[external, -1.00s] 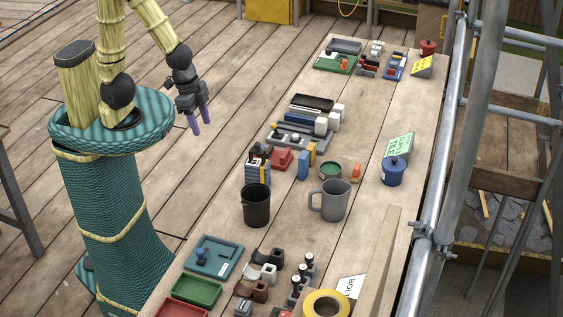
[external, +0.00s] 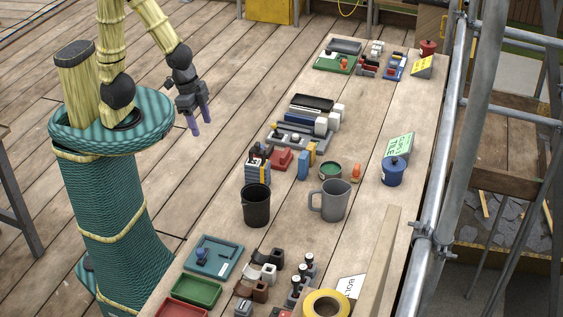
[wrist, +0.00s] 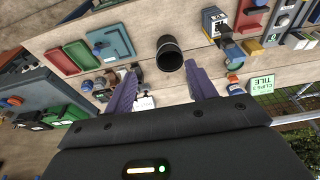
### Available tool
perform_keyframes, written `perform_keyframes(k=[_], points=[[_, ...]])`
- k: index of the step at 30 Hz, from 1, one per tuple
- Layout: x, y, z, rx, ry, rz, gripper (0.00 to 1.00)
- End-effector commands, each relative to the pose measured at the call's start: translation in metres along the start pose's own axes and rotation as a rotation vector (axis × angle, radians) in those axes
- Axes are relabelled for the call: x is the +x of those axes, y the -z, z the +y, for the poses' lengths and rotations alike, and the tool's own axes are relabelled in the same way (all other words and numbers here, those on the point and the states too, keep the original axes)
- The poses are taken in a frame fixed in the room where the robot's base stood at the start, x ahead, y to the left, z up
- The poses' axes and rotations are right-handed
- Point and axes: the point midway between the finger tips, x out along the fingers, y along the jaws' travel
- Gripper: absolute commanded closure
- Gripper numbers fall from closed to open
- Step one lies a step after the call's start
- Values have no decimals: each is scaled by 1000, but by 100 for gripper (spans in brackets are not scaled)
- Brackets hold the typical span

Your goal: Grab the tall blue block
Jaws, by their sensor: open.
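The tall blue block (external: 303,165) stands upright on the bench in the external view, beside a yellow block (external: 312,152) and right of a red piece (external: 282,159). What looks like the same blue block (wrist: 235,52) shows small in the wrist view, right of the black cup. My gripper (external: 198,125) is open and empty, with purple fingers pointing down. It is raised to the left of the bench, well apart from the block. In the wrist view its fingers (wrist: 162,78) are spread wide, with nothing between them.
A black cup (external: 256,206) and a grey jug (external: 334,202) stand in front of the block. A green cup (external: 330,170) and an orange piece (external: 356,173) are to its right. A blue pot (external: 393,172) stands near the railing.

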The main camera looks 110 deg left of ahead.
Motion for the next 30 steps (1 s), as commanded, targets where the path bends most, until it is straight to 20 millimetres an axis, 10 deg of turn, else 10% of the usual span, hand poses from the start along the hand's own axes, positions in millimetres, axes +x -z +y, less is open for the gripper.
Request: perform_keyframes(k=[8, 30], points=[[10, 2, -4, -41, 3, -4, 44], [172, 28, -49, -1017, -252, 2, 44]])
